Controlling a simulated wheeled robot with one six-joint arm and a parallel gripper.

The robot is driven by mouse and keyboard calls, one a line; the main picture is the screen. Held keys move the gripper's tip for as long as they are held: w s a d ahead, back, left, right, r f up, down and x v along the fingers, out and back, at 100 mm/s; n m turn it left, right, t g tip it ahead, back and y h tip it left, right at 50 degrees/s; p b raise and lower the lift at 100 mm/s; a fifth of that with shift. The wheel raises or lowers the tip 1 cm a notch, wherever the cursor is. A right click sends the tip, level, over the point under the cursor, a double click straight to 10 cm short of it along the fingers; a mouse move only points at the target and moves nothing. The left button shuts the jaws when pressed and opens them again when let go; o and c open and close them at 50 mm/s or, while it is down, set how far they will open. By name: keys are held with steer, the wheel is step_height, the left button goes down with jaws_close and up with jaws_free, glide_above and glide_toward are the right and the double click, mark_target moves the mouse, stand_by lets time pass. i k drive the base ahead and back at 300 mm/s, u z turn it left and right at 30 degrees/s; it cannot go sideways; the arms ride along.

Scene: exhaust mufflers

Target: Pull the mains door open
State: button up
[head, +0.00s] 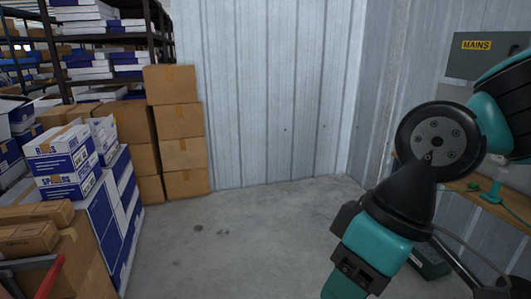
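The grey mains box (486,66) is on the wall at the upper right. Its front carries a yellow label (477,44) reading MAINS. The front face that I can see looks flat and closed, but the right side of the box is cut off by the frame and partly covered by my arm. My teal and black arm crosses the right side, in front of the box's lower part. My gripper is not in view.
A wooden bench (508,205) with a teal item (491,194) on it stands below the box, partly behind my arm. Stacked brown cartons (181,135) and blue-white boxes (62,163) fill the left. The concrete floor (250,240) in the middle is clear.

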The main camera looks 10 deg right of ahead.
mark_target(472, 54)
steer(key=z, duration=0.1)
steer(key=i, duration=2)
steer(key=z, duration=1.05)
steer(key=i, duration=1.55)
steer(key=z, duration=0.85)
